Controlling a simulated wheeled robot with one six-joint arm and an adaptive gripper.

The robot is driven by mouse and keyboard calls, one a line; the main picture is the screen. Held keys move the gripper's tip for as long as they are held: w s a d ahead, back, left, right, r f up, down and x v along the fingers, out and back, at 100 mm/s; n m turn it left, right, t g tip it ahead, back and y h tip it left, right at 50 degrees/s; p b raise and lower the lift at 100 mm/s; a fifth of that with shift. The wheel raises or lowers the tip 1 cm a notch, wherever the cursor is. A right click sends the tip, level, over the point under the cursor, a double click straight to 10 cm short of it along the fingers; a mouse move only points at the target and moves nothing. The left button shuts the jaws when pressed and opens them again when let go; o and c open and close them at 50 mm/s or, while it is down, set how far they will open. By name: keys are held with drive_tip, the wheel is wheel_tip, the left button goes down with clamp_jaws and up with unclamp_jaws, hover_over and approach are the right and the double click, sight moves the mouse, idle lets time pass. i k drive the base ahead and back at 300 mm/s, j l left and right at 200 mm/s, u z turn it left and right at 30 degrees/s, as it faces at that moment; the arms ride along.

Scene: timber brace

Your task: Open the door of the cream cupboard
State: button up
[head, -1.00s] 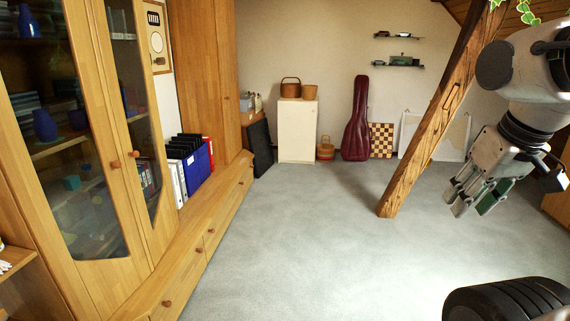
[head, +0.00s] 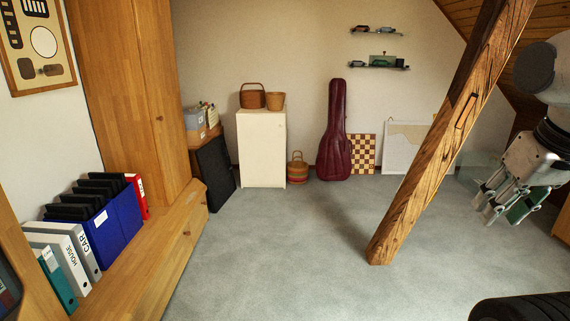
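The cream cupboard (head: 261,150) stands against the back wall, left of the middle in the head view. Its door looks closed, and I cannot make out a handle at this distance. Two brown baskets sit on its top. My gripper (head: 490,212) is at the right edge of the view, raised above the floor and far from the cupboard. Its fingers point down and to the left and look spread apart, with nothing between them.
A slanted timber brace (head: 440,140) stands between my arm and the cupboard. A striped basket (head: 298,167), a dark red guitar case (head: 335,135) and a chessboard (head: 363,154) are right of the cupboard. A dark panel (head: 215,174) leans at its left. The carpet (head: 280,250) in front is clear.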

sight(261, 138)
drive_tip(key=i, duration=3)
drive_tip(key=i+l+u, duration=0.1)
drive_tip(key=i, duration=1.45)
drive_tip(key=i+l+u, duration=0.1)
drive_tip(key=i+u, duration=0.15)
drive_tip(key=i, duration=0.15)
drive_tip(key=i+l+u, duration=0.2)
drive_tip(key=i, duration=0.2)
